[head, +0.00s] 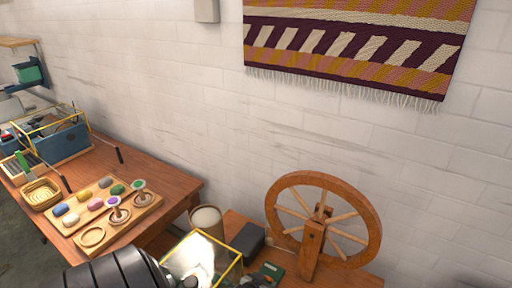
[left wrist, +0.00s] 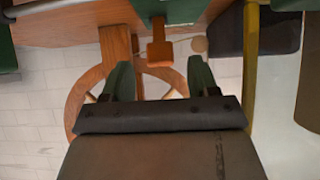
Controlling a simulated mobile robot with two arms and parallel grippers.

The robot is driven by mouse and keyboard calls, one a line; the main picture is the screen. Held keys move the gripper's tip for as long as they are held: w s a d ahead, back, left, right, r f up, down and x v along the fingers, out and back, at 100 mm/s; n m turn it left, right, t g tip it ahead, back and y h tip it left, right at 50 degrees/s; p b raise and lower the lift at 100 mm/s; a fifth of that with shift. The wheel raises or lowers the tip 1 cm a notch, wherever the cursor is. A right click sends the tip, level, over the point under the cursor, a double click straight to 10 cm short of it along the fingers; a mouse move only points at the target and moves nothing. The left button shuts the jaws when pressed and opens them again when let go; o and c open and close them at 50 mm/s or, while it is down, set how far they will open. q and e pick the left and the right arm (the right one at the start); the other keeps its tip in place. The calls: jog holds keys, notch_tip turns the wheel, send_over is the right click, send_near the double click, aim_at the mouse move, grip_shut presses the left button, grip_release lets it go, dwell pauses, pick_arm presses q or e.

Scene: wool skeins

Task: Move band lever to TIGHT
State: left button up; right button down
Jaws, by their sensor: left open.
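The spinning wheel (head: 322,219) stands against the wall at the right of the head view. In the left wrist view its wooden rim (left wrist: 75,100) shows behind my fingers. A small wooden lever-like piece with a square end (left wrist: 160,52), probably the band lever, hangs from a green part (left wrist: 170,10). My left gripper (left wrist: 160,72) is open, its two green fingers on either side of the square end, with gaps on both sides. Whether the end lies between the tips in depth, I cannot tell. No TIGHT marking is legible. My right gripper is not in view.
A yellow-framed clear case (head: 238,245) stands close left of the wheel, beside a dark box (head: 240,242) and a cream-topped container (head: 207,220). A yellow bar (left wrist: 250,60) shows right of my fingers. The left table holds a skein tray (head: 128,228) and a basket (head: 41,194).

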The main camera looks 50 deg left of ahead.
pick_arm(q)
jog(key=v, duration=0.7)
jog(key=shift+s, duration=0.2)
jog(key=shift+d, duration=0.1)
dwell(0.3)
